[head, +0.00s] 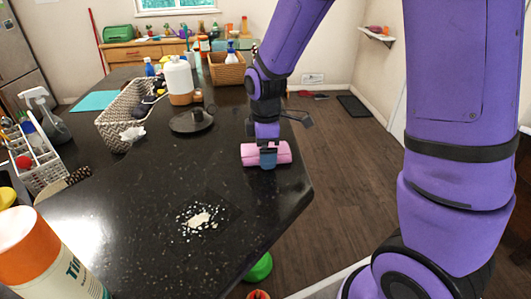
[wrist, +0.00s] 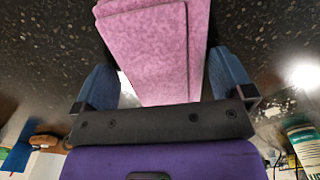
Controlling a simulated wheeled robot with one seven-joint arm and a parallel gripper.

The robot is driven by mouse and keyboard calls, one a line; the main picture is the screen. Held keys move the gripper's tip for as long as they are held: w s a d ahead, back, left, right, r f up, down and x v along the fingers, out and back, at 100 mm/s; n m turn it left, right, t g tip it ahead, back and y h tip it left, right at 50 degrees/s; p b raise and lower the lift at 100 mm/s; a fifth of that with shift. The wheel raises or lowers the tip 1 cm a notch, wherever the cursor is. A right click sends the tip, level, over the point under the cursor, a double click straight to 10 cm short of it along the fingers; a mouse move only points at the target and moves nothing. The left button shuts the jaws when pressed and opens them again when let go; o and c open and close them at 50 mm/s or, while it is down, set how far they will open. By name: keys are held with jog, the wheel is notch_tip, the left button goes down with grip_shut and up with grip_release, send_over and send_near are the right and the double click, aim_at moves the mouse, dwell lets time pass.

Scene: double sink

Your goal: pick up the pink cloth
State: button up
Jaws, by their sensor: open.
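The pink cloth (head: 250,154) is folded into a small thick bundle and lies on the black counter near its right edge. My gripper (head: 268,158) is directly over the cloth, pointing down, with a blue finger in front of the cloth's near side in the head view. In the wrist view the cloth (wrist: 165,50) lies between the two blue fingers of my gripper (wrist: 165,82), which are spread apart on either side of it. A small gap shows beside the cloth at the left finger. I cannot tell whether either finger touches it.
The black counter (head: 140,210) has a spill of white bits (head: 200,218) left of the cloth. A dark round stand (head: 192,121), a woven basket (head: 113,126) and a white-and-orange bottle (head: 179,80) stand farther back. An orange-capped container (head: 40,255) stands front left. Floor lies beyond the right edge.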

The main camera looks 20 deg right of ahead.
jog(key=c, duration=1)
jog(key=shift+r, duration=0.1)
